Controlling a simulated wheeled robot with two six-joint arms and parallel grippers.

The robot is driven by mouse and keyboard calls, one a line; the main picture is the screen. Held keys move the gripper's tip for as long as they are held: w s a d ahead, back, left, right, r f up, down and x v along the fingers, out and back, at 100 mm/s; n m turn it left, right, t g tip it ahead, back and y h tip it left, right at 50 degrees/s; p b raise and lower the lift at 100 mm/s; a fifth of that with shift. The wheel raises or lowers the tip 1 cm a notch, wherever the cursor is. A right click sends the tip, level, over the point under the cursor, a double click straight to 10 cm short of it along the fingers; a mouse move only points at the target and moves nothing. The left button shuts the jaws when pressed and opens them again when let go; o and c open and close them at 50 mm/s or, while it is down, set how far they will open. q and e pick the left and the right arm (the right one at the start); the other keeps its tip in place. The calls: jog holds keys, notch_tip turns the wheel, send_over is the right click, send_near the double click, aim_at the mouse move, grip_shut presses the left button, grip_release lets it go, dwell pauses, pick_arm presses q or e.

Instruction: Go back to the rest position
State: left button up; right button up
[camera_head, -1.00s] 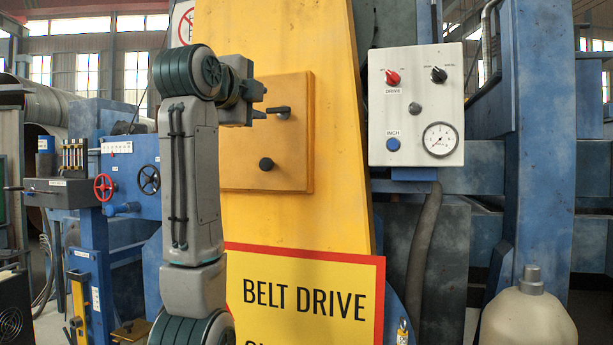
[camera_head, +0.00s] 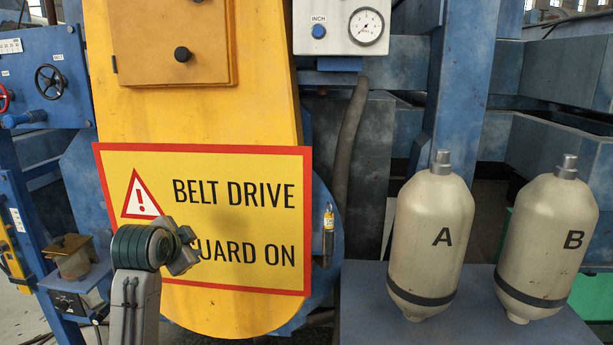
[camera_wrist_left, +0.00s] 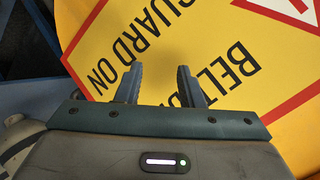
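My left gripper (camera_head: 186,255) is in front of the lower part of the yellow BELT DRIVE sign (camera_head: 230,165) in the head view, hiding a little of its lettering. In the left wrist view, the two fingers of this gripper (camera_wrist_left: 158,85) stand apart with nothing between them, and the sign (camera_wrist_left: 200,40) is behind them. I cannot tell from these views whether it touches the sign. My right gripper is not in view.
A yellow guard (camera_head: 270,110) carries the sign. A white control panel (camera_head: 340,40) is above right. Bottles A (camera_head: 430,265) and B (camera_head: 545,265) stand on a blue surface (camera_head: 390,325) at right. A valve wheel (camera_head: 50,82) is at left.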

pick_arm(q)
jog(key=s+f+n+g, duration=0.2)
jog(key=s+f+n, duration=0.1)
jog(key=s+f, duration=0.8)
jog(key=s+f+n+g, duration=0.2)
jog(key=s+f, duration=0.6)
jog(key=f, duration=0.5)
jog(key=s+a+f+n+g+y, duration=0.15)
jog(key=s+f, duration=0.25)
jog(key=s, duration=0.8)
jog(key=s+f+n+g+h, duration=0.1)
jog(key=s+f+n+g, duration=0.3)
jog(key=s, duration=0.7)
notch_tip(320, 180, down, 34)
jog(key=s+a+r, duration=0.1)
jog(key=a, duration=0.2)
jog(key=s+f+b, duration=0.1)
jog(key=s+f, duration=1.7)
jog(key=shift+a+f+g, duration=0.2)
jog(key=shift+a+g, duration=0.2)
jog(key=shift+g, duration=0.05)
